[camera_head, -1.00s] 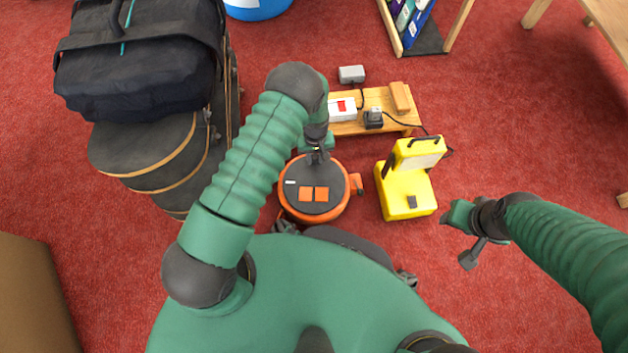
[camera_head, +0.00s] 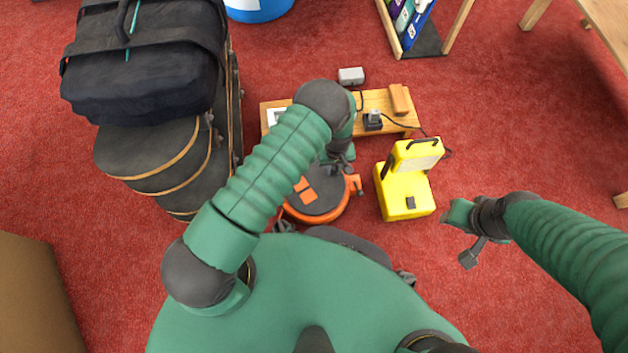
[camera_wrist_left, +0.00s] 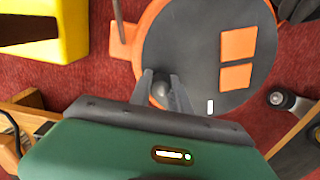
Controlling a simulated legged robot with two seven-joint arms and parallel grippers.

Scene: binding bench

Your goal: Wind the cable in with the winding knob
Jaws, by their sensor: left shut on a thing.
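The orange cable reel (camera_head: 330,212) stands on the red carpet just in front of my body. Its dark round top (camera_head: 322,196) carries two orange squares; a white mark also shows in the left wrist view. My left gripper (camera_wrist_left: 168,90) is shut on the dark winding knob (camera_wrist_left: 160,92), near the disc's edge. In the head view my left arm covers the knob and part of the disc. The reel's cable cannot be made out clearly. My right gripper (camera_head: 462,232) hangs over bare carpet at the right, away from the reel; its jaws are unclear.
A yellow work lamp (camera_head: 404,195) stands right of the reel. Behind is a low wooden board (camera_head: 385,100) with a black plug (camera_head: 373,120) and a dark cord. Carpet is free at right.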

